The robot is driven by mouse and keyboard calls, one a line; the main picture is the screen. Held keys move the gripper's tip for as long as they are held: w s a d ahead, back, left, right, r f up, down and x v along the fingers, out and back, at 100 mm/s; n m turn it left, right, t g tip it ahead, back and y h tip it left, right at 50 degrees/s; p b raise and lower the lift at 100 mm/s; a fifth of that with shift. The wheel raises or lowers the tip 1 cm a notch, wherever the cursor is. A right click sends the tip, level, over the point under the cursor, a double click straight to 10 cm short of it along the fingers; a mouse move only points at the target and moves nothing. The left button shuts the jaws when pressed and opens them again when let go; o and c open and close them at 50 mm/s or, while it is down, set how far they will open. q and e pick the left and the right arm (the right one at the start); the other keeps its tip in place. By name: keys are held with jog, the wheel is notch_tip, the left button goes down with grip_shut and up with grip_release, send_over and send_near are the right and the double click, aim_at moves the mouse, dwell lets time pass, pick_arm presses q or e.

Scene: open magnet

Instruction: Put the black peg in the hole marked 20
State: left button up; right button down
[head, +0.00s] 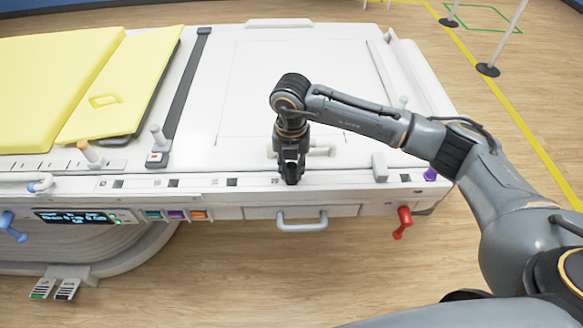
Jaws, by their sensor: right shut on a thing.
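My right gripper (291,172) points straight down over the front strip (203,182) of the white table. It is shut on a dark thing between its fingers, which I take to be the black peg; the fingers largely hide it and it blends with them. Several small black squares, which look like holes, run along the strip, such as one left of the gripper (232,182) and one farther right (405,178). The marks beside them are too small to read, so I cannot tell which is 20. I cannot tell whether the peg is in a hole. My left gripper is not in view.
A white bar (318,151) lies just behind the gripper. A white block (379,167) and a purple knob (430,174) stand to the right. A drawer handle (302,222) and red lever (403,221) stick out in front.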

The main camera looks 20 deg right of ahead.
jog(key=c, duration=1.1)
grip_release()
jog(key=shift+r, duration=0.1)
